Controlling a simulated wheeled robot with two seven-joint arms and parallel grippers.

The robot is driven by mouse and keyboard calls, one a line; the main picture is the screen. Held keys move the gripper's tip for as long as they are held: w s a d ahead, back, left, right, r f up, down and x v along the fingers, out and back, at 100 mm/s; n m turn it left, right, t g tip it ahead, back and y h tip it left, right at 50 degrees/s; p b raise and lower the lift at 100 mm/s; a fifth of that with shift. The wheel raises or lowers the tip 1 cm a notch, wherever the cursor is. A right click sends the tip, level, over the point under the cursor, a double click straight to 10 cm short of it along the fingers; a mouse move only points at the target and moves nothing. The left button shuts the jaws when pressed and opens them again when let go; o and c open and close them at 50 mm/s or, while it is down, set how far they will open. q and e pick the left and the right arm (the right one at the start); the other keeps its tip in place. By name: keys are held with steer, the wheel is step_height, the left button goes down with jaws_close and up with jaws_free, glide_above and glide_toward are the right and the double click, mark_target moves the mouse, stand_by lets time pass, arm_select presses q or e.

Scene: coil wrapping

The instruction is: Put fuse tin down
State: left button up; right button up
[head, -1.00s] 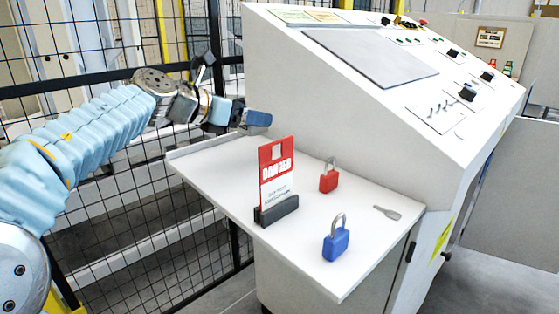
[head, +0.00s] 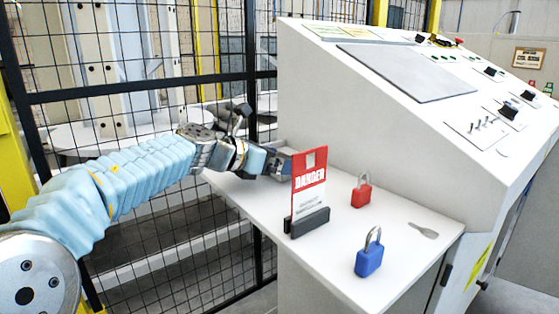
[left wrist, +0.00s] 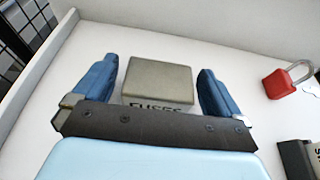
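The fuse tin (left wrist: 158,82) is a grey-beige box with dark "FUSES" lettering, partly cut off by my gripper's dark bar, in the left wrist view. It sits over the white shelf (left wrist: 240,60), between the two blue fingers of my left gripper (left wrist: 158,85). Narrow gaps show on both sides of the tin, so the fingers look open around it. In the head view my left gripper (head: 280,162) is low at the back left of the shelf (head: 400,215), behind the danger sign. I cannot make out the tin clearly there. My right gripper is not in view.
A red and white danger sign (head: 309,182) stands in a dark holder right of my left gripper. A red padlock (head: 361,194), a blue padlock (head: 369,260) and a small grey key-like piece (head: 423,230) lie farther right. The sloped console (head: 400,120) rises behind the shelf.

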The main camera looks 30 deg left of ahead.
arm_select(q)
steer(key=shift+r, duration=0.15)
steer(key=v, duration=1.2)
